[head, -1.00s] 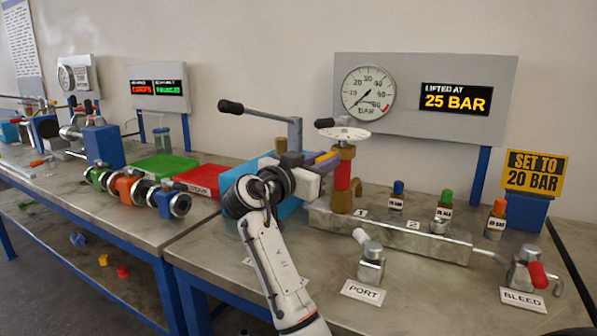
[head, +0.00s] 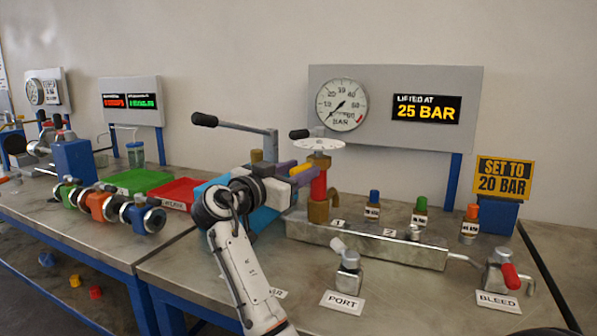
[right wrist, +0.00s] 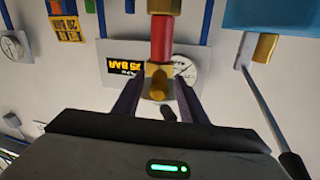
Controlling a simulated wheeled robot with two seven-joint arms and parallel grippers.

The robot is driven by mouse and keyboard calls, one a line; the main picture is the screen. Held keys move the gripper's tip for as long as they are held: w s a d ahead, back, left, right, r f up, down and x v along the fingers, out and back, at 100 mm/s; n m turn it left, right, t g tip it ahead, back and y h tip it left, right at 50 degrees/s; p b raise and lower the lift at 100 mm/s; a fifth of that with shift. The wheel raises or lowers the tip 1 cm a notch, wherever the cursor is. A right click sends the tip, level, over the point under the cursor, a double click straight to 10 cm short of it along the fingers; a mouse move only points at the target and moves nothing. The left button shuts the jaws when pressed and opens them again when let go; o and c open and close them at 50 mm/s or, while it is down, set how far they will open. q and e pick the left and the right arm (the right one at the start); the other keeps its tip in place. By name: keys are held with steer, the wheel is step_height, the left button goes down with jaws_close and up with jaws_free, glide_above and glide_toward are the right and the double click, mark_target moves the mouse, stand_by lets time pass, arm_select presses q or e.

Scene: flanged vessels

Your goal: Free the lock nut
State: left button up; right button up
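The relief valve stands upright on the grey manifold (head: 370,242), with a red body (head: 318,186) and a white handwheel (head: 316,143) on top. The brass lock nut (head: 321,160) is above the red body; in the right wrist view, which is upside down, the lock nut (right wrist: 158,72) appears below the red body. My right gripper (head: 302,172) is at the valve from the left. In the right wrist view its fingers (right wrist: 158,84) are apart, one on each side of the nut, with small gaps seeming to show. Contact cannot be judged. My left gripper is out of view.
A long black-gripped lever (head: 235,125) stands behind my arm. Three capped bottles (head: 420,217) stand right of the valve. PORT (head: 349,275) and BLEED (head: 501,277) fittings are in front. The display (head: 425,109) reads 25 BAR; a yellow sign (head: 504,178) says set to 20 BAR.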

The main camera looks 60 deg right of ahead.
steer(key=a+b, duration=0.1)
steer(key=a, duration=0.9)
steer(key=shift+a, duration=0.1)
